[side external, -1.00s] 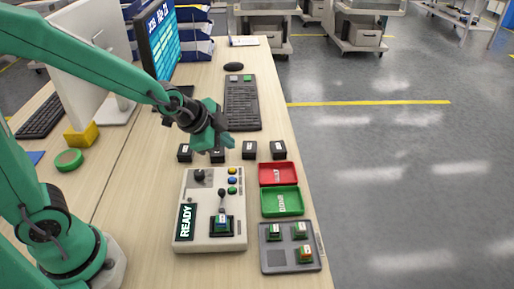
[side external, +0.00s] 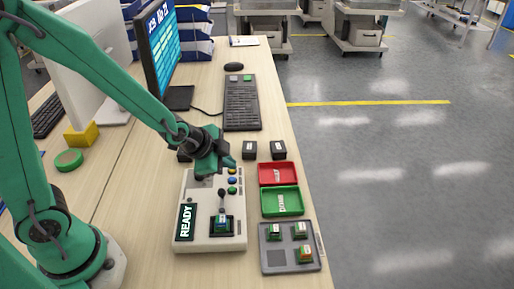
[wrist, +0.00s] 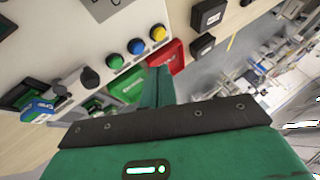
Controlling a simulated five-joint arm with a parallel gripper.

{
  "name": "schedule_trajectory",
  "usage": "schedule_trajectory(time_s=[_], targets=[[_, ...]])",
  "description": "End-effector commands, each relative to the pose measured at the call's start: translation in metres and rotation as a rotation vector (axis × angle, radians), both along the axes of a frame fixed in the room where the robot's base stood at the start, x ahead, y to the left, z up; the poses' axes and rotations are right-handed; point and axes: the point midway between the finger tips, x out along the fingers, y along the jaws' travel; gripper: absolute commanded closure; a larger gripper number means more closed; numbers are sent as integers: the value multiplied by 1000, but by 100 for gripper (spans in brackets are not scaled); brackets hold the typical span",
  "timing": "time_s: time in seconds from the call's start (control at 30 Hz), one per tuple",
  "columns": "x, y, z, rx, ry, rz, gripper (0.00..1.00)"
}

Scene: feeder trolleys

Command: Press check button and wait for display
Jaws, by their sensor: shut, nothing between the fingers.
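The white test box (side external: 184,237) stands on the bench, its display (side external: 186,222) reading READY. Yellow, blue (side external: 232,181) and green (side external: 232,190) buttons line its right side; in the wrist view yellow (wrist: 158,33), blue (wrist: 136,46) and green (wrist: 115,60) are clear. Their labels are too small to read, so I cannot tell which is check. A small module (side external: 222,224) sits in the box's socket, beside a black lever (side external: 222,194). My gripper (side external: 229,163) is shut and empty, above the box's far right corner by the yellow button, apparently not touching.
A red tray (side external: 263,180) and a green tray (side external: 266,209) lie right of the box. A grey tray (side external: 275,258) holds several modules. Black blocks (side external: 249,150) stand behind; a keyboard (side external: 242,104) and monitor (side external: 158,45) are farther back. The bench's right edge is near the trays.

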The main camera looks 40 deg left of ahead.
Motion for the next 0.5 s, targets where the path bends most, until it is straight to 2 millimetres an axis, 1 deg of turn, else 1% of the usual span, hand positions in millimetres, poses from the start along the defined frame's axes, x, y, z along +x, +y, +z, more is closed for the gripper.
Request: schedule_trajectory(time_s=[0.03, 0.2, 0.5], targets=[[0, 0, -6, 0, 3, 0, 100], [0, 0, -16, 0, 1, 0, 100], [0, 0, -20, 0, -1, 0, 100]])
